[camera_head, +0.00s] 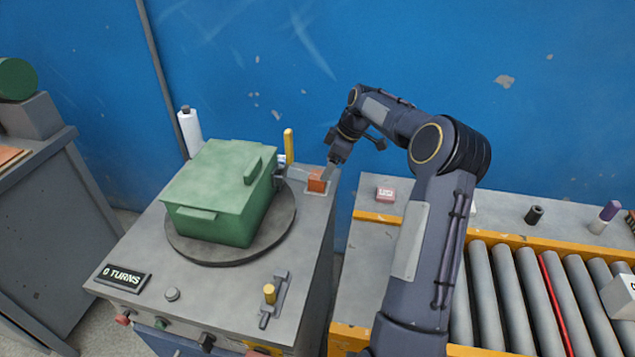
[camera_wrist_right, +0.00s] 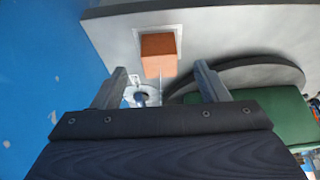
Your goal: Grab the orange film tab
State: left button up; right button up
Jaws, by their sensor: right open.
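The orange film tab (camera_head: 317,182) stands at the back right corner of the grey machine top, on a pale square plate. In the right wrist view the tab (camera_wrist_right: 158,54) shows as an orange block just beyond the fingertips, centred between them. My right gripper (camera_head: 331,168) is just above and beside the tab, and its two fingers are spread apart in the wrist view (camera_wrist_right: 160,72). Nothing is between the fingers that I can see as held. Whether a finger touches the tab, I cannot tell. My left gripper is not in view.
A green box (camera_head: 222,190) sits on a round turntable (camera_head: 230,256) left of the tab. A "0 TURNS" display (camera_head: 123,277) is at front left. A roller conveyor (camera_head: 520,290) is at right.

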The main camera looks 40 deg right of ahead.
aim_at(317, 181)
jog(key=x, duration=0.5)
jog(key=shift+w+f, duration=0.1)
jog(key=shift+f, duration=0.1)
jog(key=shift+c, duration=0.2)
jog(key=c, duration=1)
jog(key=shift+c, duration=0.2)
jog(key=shift+r, duration=0.2)
